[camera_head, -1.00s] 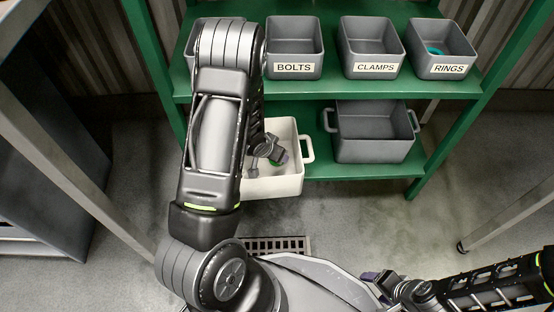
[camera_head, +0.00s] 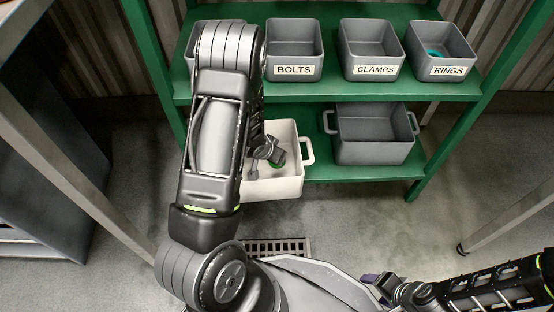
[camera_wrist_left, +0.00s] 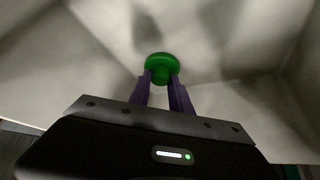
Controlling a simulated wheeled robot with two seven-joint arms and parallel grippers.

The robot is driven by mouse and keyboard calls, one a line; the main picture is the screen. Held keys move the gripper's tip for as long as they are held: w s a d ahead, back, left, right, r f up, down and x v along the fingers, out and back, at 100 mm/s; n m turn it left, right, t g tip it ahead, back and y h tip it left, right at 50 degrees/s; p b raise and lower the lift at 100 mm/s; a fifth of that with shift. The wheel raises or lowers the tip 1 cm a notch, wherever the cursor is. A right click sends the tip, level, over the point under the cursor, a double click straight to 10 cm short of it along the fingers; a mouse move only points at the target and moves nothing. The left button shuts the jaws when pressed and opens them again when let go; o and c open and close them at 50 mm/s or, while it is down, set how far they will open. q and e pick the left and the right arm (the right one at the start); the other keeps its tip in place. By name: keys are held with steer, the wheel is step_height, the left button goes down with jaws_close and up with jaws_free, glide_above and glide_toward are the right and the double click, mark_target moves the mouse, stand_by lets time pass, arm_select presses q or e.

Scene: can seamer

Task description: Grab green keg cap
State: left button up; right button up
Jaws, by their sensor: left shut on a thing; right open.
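The green keg cap (camera_wrist_left: 161,68) is round and sits between the purple fingertips of my left gripper (camera_wrist_left: 161,84) in the left wrist view. The gripper is shut on it, inside the white bin (camera_wrist_left: 60,60). In the head view the white bin (camera_head: 285,187) stands on the lower shelf, and my left arm hides its left part. A bit of the green cap (camera_head: 276,164) shows there below the left wrist. My right gripper (camera_head: 374,284) is at the bottom right, open and away from the shelf; its fingers are only partly visible.
The green shelf (camera_head: 365,171) holds a grey bin (camera_head: 372,150) right of the white one. Above are grey bins labelled BOLTS (camera_head: 293,70), CLAMPS (camera_head: 374,70) and RINGS (camera_head: 448,71); the last holds a teal ring (camera_head: 435,54). A floor grate (camera_head: 278,246) lies in front.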

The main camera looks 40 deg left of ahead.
arm_select(q)
jaws_close()
steer(key=shift+r, duration=0.15)
